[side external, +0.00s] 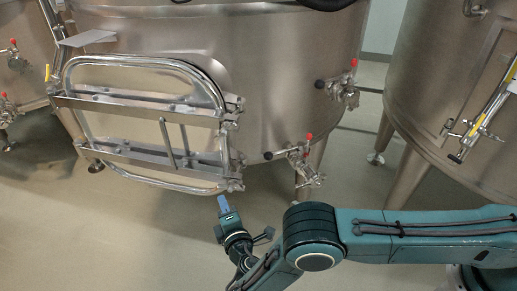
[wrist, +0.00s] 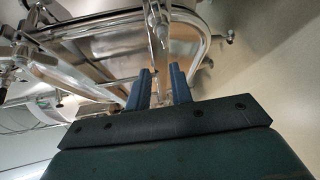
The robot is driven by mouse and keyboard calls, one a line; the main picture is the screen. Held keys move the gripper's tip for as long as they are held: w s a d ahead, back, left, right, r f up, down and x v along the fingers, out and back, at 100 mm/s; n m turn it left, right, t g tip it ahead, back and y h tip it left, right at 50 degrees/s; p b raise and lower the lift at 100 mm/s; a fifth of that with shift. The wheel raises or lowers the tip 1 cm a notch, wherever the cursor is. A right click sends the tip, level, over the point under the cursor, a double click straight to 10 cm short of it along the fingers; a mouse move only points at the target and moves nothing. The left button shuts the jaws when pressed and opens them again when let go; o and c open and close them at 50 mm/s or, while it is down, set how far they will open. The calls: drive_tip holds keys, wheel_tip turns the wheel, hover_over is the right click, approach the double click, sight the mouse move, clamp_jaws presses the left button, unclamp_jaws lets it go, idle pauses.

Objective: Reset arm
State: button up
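My gripper (side external: 223,204) is in the side external view, below the lower right corner of the steel vat's door, with its blue fingers pointing up toward it. In the wrist view my gripper (wrist: 160,75) shows two blue fingers spread apart with a gap between them. Nothing is visibly held in the gap. The door's steel frame and bars (wrist: 95,85) lie beyond the fingers. In the side external view the door (side external: 145,125) has a rounded tube frame and crossbars on the vat front. I cannot tell how close the fingertips are to it.
The steel vat (side external: 270,70) fills the middle. Red-handled valves (side external: 345,85) and (side external: 302,160) stick out from its right side. Another vat (side external: 455,90) stands at the right, and part of one (side external: 22,50) at the left. The floor (side external: 90,230) at the lower left is clear.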

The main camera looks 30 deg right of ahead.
drive_tip(key=w+d+r+m+g+h, duration=0.2)
drive_tip(key=d+r+m+g, duration=0.15)
drive_tip(key=d+r, duration=0.35)
drive_tip(key=w+d+r+m+g+h, duration=0.1)
drive_tip(key=w+d+r+m+g, duration=0.15)
drive_tip(key=d+r+m, duration=0.4)
drive_tip(key=s+d+r+m+g+y, duration=0.1)
drive_tip(key=s+d+r+m, duration=0.2)
drive_tip(key=r, duration=0.4)
drive_tip(key=s+d+r+g, duration=0.1)
drive_tip(key=s+d+r, duration=0.1)
drive_tip(key=d+r, duration=0.4)
drive_tip(key=s+d+r+m+g+y, duration=0.1)
drive_tip(key=s+d+r+m, duration=0.1)
drive_tip(key=s+d+r, duration=0.35)
drive_tip(key=s+d+r+m+g+y, duration=0.1)
drive_tip(key=s+d+r+y, duration=0.15)
drive_tip(key=s, duration=0.65)
drive_tip(key=s+m+y, duration=0.1)
drive_tip(key=s, duration=1.7)
drive_tip(key=shift+d+r+g, duration=0.15)
drive_tip(key=shift+r+g, duration=0.2)
drive_tip(key=shift+g, duration=0.05)
drive_tip(key=shift+w, duration=0.15)
